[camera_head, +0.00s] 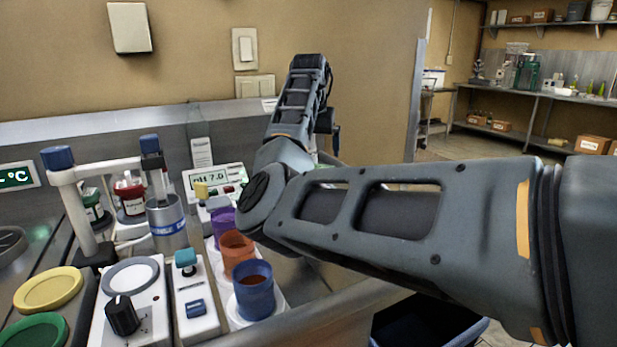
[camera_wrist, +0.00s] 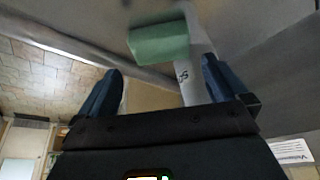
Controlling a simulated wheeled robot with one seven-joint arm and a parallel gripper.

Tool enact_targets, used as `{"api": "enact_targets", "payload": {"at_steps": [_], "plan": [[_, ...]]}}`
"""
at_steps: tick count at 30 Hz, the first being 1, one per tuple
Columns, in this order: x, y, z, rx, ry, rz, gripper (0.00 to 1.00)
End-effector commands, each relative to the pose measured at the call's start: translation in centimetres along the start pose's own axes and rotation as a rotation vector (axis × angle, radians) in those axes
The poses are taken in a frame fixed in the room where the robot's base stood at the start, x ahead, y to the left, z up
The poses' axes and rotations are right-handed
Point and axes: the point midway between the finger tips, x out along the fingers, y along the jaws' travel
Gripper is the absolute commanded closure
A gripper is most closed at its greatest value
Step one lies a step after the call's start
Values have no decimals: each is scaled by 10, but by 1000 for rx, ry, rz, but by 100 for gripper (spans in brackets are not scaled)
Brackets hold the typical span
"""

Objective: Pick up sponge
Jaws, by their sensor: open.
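A green block that looks like the sponge (camera_wrist: 160,43) shows near the top centre of the wrist view, slightly blurred. It lies beyond my gripper's fingertips, between their lines, and apart from them. My gripper (camera_wrist: 161,66) is open, with a dark blue finger on each side and nothing between them. In the head view my arm reaches to the back of the counter and hides most of the gripper. I cannot make out the sponge there.
In the head view, coloured cups (camera_head: 253,285), a pH meter (camera_head: 217,179) and a white stand (camera_head: 85,205) crowd the counter left of my arm. The wall (camera_head: 200,60) rises close behind.

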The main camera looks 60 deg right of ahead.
Motion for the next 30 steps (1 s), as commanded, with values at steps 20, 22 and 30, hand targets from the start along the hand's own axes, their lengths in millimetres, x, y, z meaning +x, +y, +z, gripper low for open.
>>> {"api": "enact_targets", "payload": {"at_steps": [20,22,30], "plan": [[68,-1,0,2,3,-1,0],[68,-1,0,2,3,-1,0],[68,-1,0,2,4,-1,17]]}}
